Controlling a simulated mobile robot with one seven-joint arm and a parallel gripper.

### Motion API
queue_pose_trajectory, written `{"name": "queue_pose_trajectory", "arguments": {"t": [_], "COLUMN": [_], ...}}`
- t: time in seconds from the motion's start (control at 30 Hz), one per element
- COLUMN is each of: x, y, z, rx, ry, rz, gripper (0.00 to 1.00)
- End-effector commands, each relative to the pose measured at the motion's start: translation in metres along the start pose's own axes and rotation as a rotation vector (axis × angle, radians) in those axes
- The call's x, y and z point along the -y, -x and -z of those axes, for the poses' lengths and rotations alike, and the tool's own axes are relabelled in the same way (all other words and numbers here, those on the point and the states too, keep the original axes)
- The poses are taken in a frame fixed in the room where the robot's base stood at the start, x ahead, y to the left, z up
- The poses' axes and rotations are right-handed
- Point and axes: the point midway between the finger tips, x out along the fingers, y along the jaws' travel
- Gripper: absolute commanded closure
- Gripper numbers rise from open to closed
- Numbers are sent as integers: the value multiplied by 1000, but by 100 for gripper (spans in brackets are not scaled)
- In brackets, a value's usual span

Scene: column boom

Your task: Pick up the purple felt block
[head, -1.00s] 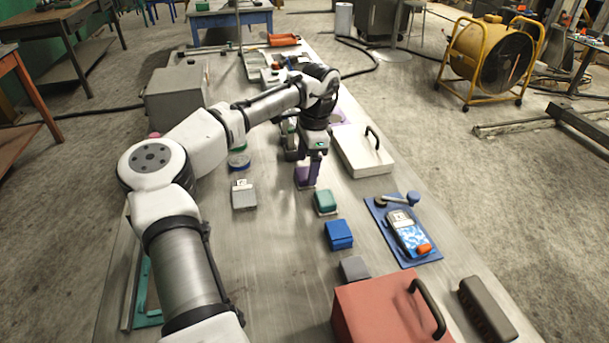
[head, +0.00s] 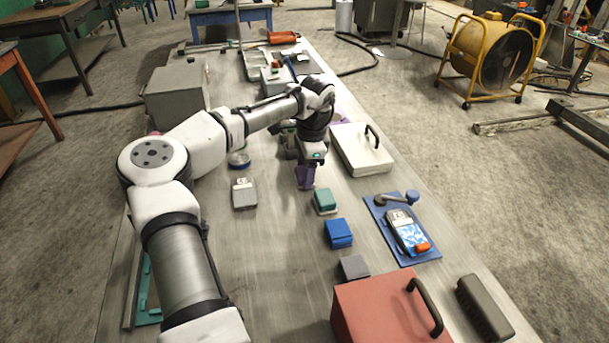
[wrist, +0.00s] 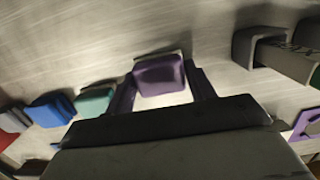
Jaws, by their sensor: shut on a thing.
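The purple felt block (wrist: 158,75) is in the middle of the wrist view, between the two fingers of my gripper (wrist: 163,88). The fingers have purple inner faces that look much like the block. My gripper is shut on the block. In the head view my gripper (head: 306,180) points down over the table near its middle, behind the green block (head: 325,198). There the fingers and the block merge into one small purple patch. I cannot tell whether the block is clear of the tabletop.
The blue block (head: 339,232) and a grey block (head: 354,268) stand nearer on the table. A white case (head: 356,155) stands to the right, and a grey device (head: 244,193) lies to the left. A red toolbox (head: 375,310) is at the front. Bare tabletop lies left of the blue block.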

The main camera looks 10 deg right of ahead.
Motion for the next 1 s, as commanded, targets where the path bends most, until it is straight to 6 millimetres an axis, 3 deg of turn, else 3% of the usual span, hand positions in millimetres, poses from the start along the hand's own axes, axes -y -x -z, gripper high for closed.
{"name": "queue_pose_trajectory", "arguments": {"t": [0.23, 0.37, 0.47, 0.8, 1.0], "x": [0, 1, 1, 1, 0], "y": [5, 17, 35, 127, 170], "z": [0, -2, -4, -14, -20], "rx": [0, -1, -2, -2, -1], "ry": [0, 1, 1, 0, 1], "rz": [1, 2, 3, 3, 2], "gripper": [70, 70, 70, 70, 70]}}
